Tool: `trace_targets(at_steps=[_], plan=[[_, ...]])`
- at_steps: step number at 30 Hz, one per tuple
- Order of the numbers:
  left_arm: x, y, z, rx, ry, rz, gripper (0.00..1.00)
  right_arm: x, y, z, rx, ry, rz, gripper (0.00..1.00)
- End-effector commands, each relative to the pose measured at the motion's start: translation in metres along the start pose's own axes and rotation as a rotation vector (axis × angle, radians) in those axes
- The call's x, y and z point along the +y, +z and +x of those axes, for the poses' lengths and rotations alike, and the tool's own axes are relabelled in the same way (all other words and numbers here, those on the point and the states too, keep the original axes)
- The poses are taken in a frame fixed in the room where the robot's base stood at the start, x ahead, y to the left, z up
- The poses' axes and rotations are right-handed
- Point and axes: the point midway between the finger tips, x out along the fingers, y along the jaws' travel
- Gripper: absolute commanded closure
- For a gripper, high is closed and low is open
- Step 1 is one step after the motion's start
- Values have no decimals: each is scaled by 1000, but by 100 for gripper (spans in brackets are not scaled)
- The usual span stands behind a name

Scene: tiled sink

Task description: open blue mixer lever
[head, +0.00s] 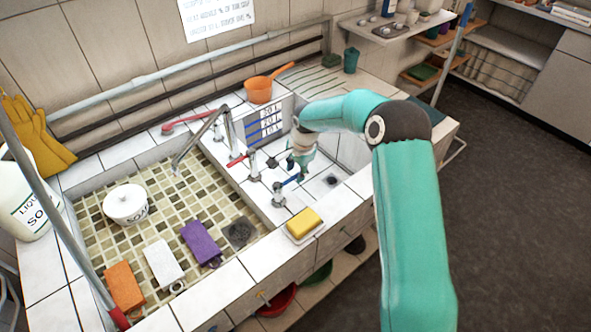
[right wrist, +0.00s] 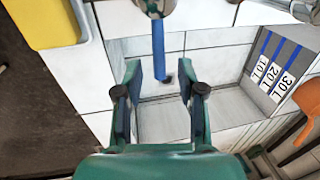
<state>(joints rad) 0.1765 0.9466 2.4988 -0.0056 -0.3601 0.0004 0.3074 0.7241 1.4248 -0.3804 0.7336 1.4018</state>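The blue mixer lever (head: 291,181) sticks out from a chrome valve body on the tiled ledge right of the mosaic sink. In the right wrist view, the blue lever (right wrist: 158,48) runs down from the chrome body (right wrist: 154,5), its lower end between my fingertips. My right gripper (head: 301,158) is at the lever; in the wrist view my right gripper (right wrist: 159,78) is open, with a gap visible on both sides of the lever. A red lever (head: 237,160) sits on a neighbouring valve. My left gripper is not in view.
A yellow sponge (head: 304,222) lies close on the near ledge. The curved spout (head: 196,142) arches over the mosaic basin (head: 150,226). An orange pan (head: 259,90) stands behind. The small white basin with a drain (head: 331,180) lies right of the lever.

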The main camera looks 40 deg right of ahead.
Motion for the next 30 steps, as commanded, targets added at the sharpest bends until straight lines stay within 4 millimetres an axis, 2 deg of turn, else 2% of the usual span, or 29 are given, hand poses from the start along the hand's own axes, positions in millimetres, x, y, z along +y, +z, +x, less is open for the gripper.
trace_targets(at_steps=[6,14,21,30], plan=[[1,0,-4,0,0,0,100,0,0,14,0,0,2,61],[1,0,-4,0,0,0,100,0,-1,15,0,-1,2,61],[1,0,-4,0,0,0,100,0,0,14,0,-1,2,99],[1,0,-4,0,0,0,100,0,0,14,0,-1,1,100]])
